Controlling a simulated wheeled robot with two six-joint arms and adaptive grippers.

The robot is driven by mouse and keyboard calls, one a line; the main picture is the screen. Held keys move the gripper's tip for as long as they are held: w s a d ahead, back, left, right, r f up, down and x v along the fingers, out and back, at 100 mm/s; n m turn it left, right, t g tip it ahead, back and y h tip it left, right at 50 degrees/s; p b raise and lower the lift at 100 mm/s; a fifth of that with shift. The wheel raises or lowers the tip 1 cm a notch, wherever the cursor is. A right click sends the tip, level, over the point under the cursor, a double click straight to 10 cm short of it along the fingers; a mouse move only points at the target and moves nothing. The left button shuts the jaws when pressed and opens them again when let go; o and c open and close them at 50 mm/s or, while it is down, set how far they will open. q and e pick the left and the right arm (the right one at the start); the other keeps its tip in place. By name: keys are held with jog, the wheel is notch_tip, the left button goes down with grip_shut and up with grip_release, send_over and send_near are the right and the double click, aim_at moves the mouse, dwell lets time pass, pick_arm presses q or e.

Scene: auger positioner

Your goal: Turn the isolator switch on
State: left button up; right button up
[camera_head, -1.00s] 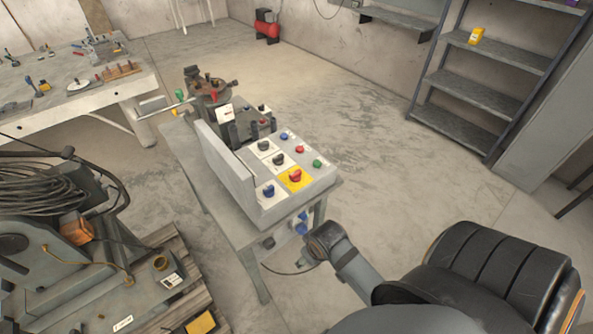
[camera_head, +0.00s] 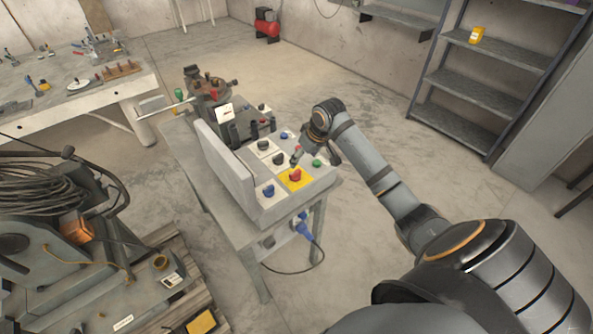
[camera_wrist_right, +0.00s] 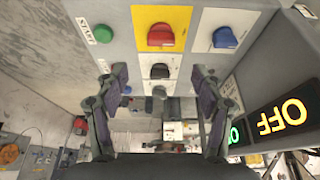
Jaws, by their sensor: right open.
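The isolator switch looks to be the red rotary knob on a yellow plate (camera_head: 296,175), on the sloped top of the grey control box (camera_head: 312,188). The red knob also shows in the wrist view (camera_wrist_right: 160,36), at the top centre, its handle lying roughly crosswise. My right gripper (camera_head: 314,158) hangs over the box just beyond the knob, open and empty. In the wrist view its fingertips (camera_wrist_right: 158,75) stand apart on either side of a black knob (camera_wrist_right: 160,71), short of the red one. I cannot tell whether they touch the panel. My left gripper is not in view.
A blue knob (camera_wrist_right: 225,38) and a green button (camera_wrist_right: 103,33) flank the red knob. A sign (camera_wrist_right: 281,117) shows OFF lit in yellow-green. A grey upright plate (camera_head: 225,165) edges the box's left side. A blue plug with cable (camera_head: 304,228) hangs below the front.

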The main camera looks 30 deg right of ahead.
aim_at(296, 172)
jog(key=p+x, duration=0.1)
jog(key=x, duration=0.9)
jog(key=shift+a+f, duration=0.1)
jog(key=shift+f, duration=0.1)
